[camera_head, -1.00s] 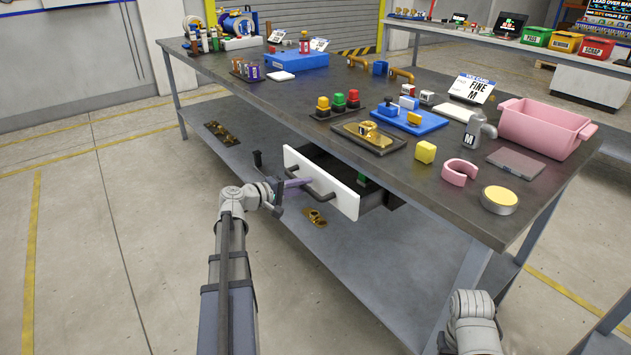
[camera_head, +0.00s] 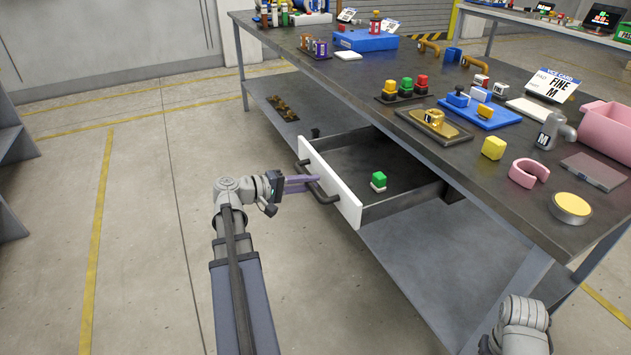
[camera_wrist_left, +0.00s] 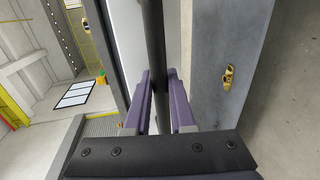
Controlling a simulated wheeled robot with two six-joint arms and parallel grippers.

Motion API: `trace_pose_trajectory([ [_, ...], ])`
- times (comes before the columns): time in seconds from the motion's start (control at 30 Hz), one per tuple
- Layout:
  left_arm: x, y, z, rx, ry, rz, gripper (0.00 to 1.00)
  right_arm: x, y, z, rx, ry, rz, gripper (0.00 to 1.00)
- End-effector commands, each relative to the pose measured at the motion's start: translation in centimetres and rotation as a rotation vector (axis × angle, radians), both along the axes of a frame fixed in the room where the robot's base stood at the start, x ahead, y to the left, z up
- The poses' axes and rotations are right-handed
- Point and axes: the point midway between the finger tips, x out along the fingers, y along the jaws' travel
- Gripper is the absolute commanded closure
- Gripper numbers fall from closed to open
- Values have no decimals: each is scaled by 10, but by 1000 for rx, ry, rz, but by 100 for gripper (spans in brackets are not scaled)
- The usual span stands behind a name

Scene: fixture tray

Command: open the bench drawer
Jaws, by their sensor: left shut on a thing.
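The bench drawer (camera_head: 333,189) has a white front and stands pulled well out from under the bench top (camera_head: 350,92). My left gripper (camera_head: 312,183) is shut on the dark bar handle (camera_head: 328,198) of the drawer. In the left wrist view the handle (camera_wrist_left: 155,50) runs between the purple fingers of my left gripper (camera_wrist_left: 160,95). My right arm shows at the lower right edge in the head view, but its gripper is not visible.
The bench top carries a gold tray (camera_head: 434,126), a yellow block (camera_head: 494,147), a pink bin (camera_head: 608,128) and several small parts. A lower shelf (camera_head: 420,250) lies beneath the drawer. The floor in front and to the left is clear.

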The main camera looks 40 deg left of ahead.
Motion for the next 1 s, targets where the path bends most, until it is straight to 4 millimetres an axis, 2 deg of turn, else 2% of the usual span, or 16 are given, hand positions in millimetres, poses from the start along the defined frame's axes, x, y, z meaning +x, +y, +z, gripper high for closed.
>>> trace_pose_trajectory([
  [0.33,-1,0,0,0,1,-1,100,0,0,0,0,0,0,50],
  [0.37,-1,0,0,0,1,-1,74,0,0,0,0,0,0,50],
  [0.6,0,0,0,0,1,-1,48,0,0,0,0,0,0,50],
  [0.87,-2,1,0,0,0,0,48,0,0,1,0,0,0,50],
  [1.0,-15,7,5,0,0,3,48,0,0,5,1,0,0,50],
])
